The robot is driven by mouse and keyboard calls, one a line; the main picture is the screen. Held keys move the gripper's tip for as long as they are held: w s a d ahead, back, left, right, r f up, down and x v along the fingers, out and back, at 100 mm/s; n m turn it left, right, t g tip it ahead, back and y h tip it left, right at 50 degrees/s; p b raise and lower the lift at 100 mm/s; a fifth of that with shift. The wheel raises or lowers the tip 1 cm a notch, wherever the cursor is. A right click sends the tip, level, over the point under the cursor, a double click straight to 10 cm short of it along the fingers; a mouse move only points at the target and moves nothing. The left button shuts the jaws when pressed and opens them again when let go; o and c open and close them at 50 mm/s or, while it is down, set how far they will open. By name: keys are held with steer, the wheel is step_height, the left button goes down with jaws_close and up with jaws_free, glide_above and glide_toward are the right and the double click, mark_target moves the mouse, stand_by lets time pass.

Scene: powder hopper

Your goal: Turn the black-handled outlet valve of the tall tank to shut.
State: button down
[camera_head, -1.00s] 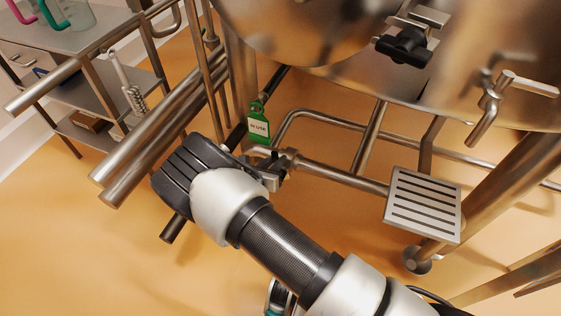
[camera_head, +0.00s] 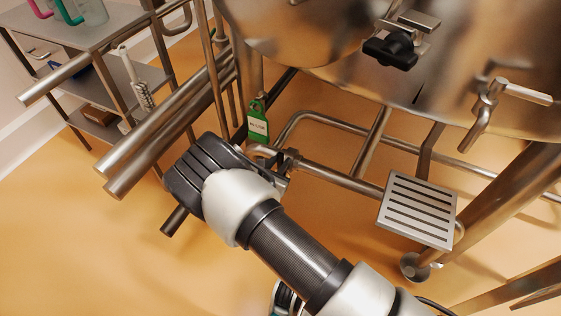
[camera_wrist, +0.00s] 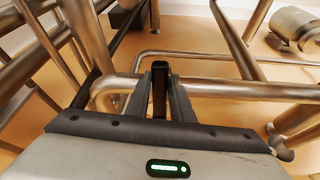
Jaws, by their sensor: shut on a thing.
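The tall tank (camera_head: 300,25) is a big steel vessel at the top of the head view. An outlet pipe (camera_head: 335,176) runs below it, with the valve (camera_head: 290,158) at its left end beside a green tag. My gripper (camera_head: 272,160) is at this valve. In the wrist view my gripper (camera_wrist: 160,95) has its two fingers closed on either side of an upright black handle (camera_wrist: 160,85), in front of a horizontal steel pipe (camera_wrist: 225,90). In the head view the handle is mostly hidden by my gripper, so its exact angle is hard to tell.
The green tag (camera_head: 258,128) hangs just above the valve. Thick steel tubes (camera_head: 165,135) and a shelf rack (camera_head: 80,35) stand at left. A slotted step plate (camera_head: 418,210) is at right. A black knob (camera_head: 390,50) sits higher on the tank. Orange floor is open at lower left.

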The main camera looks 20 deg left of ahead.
steer(key=shift+w+d+f, duration=0.1)
steer(key=shift+d+f, duration=0.05)
steer(key=shift+d, duration=0.7)
steer(key=c, duration=1.6)
jaws_free()
steer(key=shift+d, duration=0.1)
steer(key=shift+c, duration=0.2)
steer(key=p+v, duration=0.3)
steer(key=v, duration=1.4)
steer(key=shift+s+a+r, duration=0.2)
steer(key=shift+s+a, duration=0.05)
steer(key=shift+a, duration=0.2)
